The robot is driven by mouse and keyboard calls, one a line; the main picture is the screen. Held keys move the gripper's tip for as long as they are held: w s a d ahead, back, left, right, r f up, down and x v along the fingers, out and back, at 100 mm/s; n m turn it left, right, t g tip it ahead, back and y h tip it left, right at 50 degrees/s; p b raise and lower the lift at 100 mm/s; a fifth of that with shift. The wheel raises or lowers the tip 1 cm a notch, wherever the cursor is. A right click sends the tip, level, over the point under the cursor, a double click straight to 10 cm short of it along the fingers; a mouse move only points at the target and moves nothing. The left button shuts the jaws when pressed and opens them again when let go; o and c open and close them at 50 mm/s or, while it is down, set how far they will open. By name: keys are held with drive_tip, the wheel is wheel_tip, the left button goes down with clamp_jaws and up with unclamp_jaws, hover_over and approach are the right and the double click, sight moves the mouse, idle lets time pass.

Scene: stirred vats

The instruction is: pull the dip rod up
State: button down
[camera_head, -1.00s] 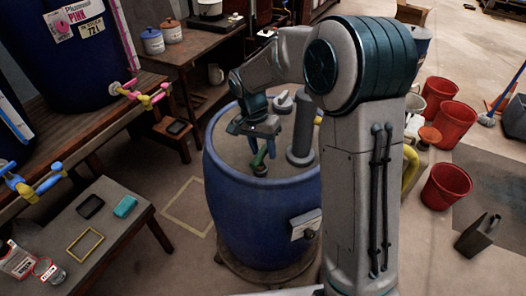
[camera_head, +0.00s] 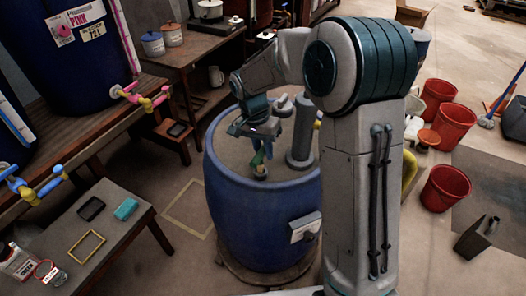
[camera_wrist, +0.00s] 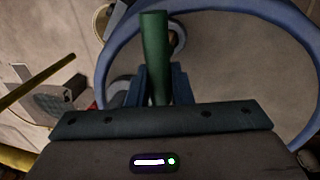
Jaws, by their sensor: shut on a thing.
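The dip rod shows as a green handle (camera_head: 256,161) standing at a small round fitting (camera_head: 260,173) on top of the blue vat (camera_head: 250,220). In the wrist view the green handle (camera_wrist: 154,40) rises between the two blue-grey fingers. My gripper (camera_head: 262,150) is over the vat top, shut on the green handle; it also shows in the wrist view (camera_wrist: 160,85). The fingers and palm hide part of the handle. The rod's lower length is hidden in the vat.
A grey upright cylinder (camera_head: 301,140) stands on the vat top close right of my gripper. A low table (camera_head: 118,240) and a bench with pink-and-yellow valves (camera_head: 143,97) are at left. Red buckets (camera_head: 446,187) stand on the floor at right.

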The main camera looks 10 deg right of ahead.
wheel_tip(320, 180, up, 29)
drive_tip(key=p, duration=1.6)
drive_tip(key=shift+f, duration=0.2)
drive_tip(key=shift+w, duration=0.15)
drive_tip(key=c, duration=1.3)
unclamp_jaws()
drive_tip(key=shift+r, duration=0.1)
drive_tip(key=shift+c, duration=0.2)
wheel_tip(320, 180, up, 13)
drive_tip(key=w+a, duration=0.1)
drive_tip(key=a, duration=0.1)
drive_tip(key=shift+w+a+r, duration=0.15)
drive_tip(key=shift+r, duration=0.05)
